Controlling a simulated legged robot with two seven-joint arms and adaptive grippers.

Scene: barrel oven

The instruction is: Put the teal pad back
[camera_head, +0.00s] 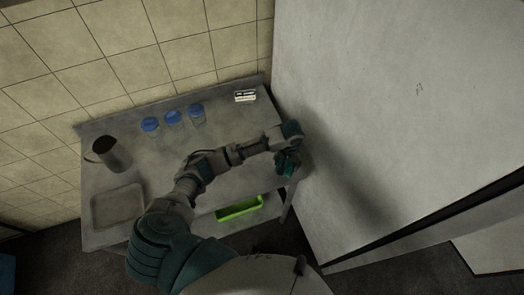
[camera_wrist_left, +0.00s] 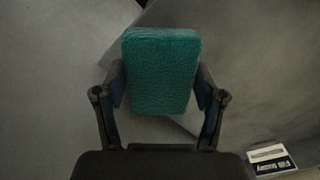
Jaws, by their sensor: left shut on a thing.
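The teal pad (camera_wrist_left: 161,70) is a rounded, textured block. In the left wrist view it sits between the two dark fingers of my left gripper (camera_wrist_left: 160,90), which is shut on it. In the head view my left gripper (camera_head: 287,162) is at the right end of the grey table (camera_head: 222,165), close to the large pale panel. The pad is hard to tell from the teal parts of my gripper there. My right gripper is not in view.
A small black-and-white box (camera_head: 245,96) lies at the table's back right; it also shows in the left wrist view (camera_wrist_left: 271,158). Several blue-lidded jars (camera_head: 173,118), a metal jug (camera_head: 113,154) and a sink-like tray (camera_head: 117,205) stand left. A green bin (camera_head: 240,208) is lower. A pale panel (camera_head: 400,95) bounds the right.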

